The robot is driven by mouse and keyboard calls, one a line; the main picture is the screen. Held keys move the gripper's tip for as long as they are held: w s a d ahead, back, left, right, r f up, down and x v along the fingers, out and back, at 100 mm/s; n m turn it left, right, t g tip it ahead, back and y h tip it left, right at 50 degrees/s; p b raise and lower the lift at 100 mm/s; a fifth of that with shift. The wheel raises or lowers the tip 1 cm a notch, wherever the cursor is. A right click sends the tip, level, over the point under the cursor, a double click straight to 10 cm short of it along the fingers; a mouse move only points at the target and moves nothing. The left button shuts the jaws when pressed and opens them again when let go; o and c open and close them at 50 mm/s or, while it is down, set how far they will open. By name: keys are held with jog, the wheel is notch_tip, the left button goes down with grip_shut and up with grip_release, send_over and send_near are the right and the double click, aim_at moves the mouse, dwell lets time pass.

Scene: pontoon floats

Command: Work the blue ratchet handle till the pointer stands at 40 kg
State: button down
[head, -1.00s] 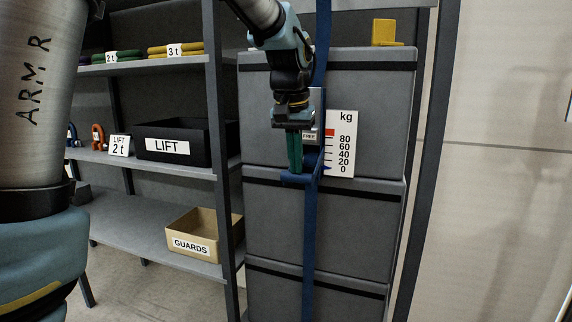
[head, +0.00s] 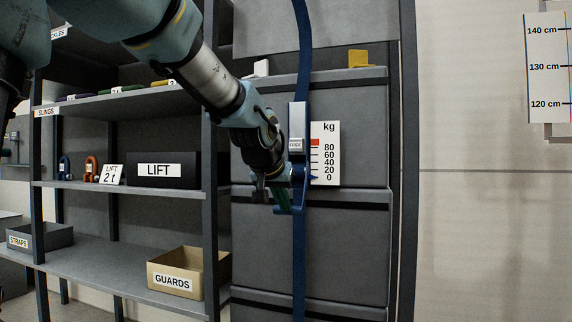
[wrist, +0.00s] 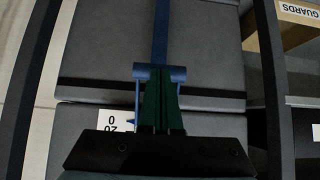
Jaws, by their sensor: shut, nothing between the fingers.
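The blue ratchet handle (head: 284,210) sticks out low on the grey ratchet body (head: 297,122), on a blue strap (head: 300,258) running down the stacked grey cases. My gripper (head: 287,190) is at the handle in the head view. In the wrist view my green fingers (wrist: 160,88) are shut together with nothing between them, lying between the handle's two side arms, close to its crossbar (wrist: 150,72). Whether they touch it I cannot tell. The white kg scale (head: 331,136) is right of the ratchet. Its small blue pointer (head: 313,177) stands at about 0.
Left are shelves with a black LIFT bin (head: 167,170), a tan GUARDS box (head: 175,272) and shackles (head: 91,169). A dark upright (head: 214,230) stands just left of the cases. A yellow corner piece (head: 358,58) sits on a case ledge.

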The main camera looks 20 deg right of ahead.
jog(key=shift+w+d+f+b, duration=0.2)
jog(key=shift+f, duration=0.25)
jog(key=shift+w+d+f+b, duration=0.15)
jog(key=shift+d+f, duration=0.05)
jog(key=shift+f, duration=0.25)
